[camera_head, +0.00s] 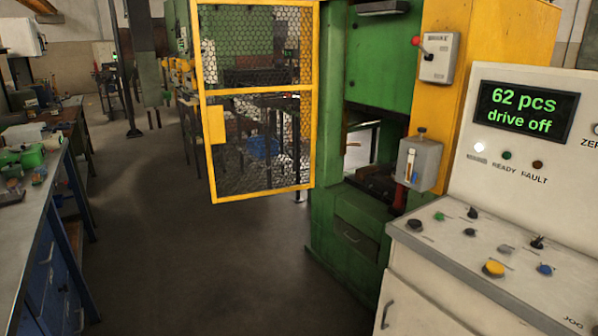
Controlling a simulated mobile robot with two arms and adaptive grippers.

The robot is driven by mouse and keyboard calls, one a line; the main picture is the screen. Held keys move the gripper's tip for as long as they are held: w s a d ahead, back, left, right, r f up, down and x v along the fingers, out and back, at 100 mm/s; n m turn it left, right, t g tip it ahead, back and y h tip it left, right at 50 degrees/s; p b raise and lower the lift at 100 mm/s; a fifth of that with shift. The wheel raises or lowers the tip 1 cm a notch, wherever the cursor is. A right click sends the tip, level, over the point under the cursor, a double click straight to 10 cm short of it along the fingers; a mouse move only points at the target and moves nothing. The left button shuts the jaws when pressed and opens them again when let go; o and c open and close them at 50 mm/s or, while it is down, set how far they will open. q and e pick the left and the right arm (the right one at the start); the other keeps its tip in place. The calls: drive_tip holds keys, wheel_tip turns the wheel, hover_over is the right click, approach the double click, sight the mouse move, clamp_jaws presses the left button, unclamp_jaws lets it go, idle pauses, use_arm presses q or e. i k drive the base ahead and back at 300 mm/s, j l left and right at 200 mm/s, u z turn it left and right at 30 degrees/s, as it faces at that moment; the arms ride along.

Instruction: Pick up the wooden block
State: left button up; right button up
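I cannot make out a wooden block anywhere in the head view. Neither of my grippers shows in it. The opening of the green press (332,205) is partly in shadow, with a dark bed (372,184) inside it. Small items on the left workbench, among them a green one (33,156), are too small to tell apart.
A yellow-framed mesh door (258,190) stands in front of the press's left side. A control console (520,235) fills the right; its display (525,110) reads "62 pcs drive off". A long workbench (35,215) runs along the left. The floor (190,250) between is clear.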

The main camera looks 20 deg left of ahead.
sight(360, 173)
drive_tip(key=u, duration=0.2)
drive_tip(key=i+u, duration=0.25)
drive_tip(key=i, duration=0.2)
drive_tip(key=i+j+u, duration=0.15)
drive_tip(key=i+u, duration=0.65)
drive_tip(key=i, duration=0.15)
drive_tip(key=i+l+u, duration=0.15)
drive_tip(key=i+u, duration=0.2)
drive_tip(key=i, duration=0.15)
drive_tip(key=i+z, duration=0.4)
drive_tip(key=i+j+z, duration=0.1)
drive_tip(key=i+z, duration=0.25)
drive_tip(key=i, duration=0.2)
drive_tip(key=i+j+z, duration=0.25)
drive_tip(key=i+z, duration=0.15)
drive_tip(key=i, duration=0.1)
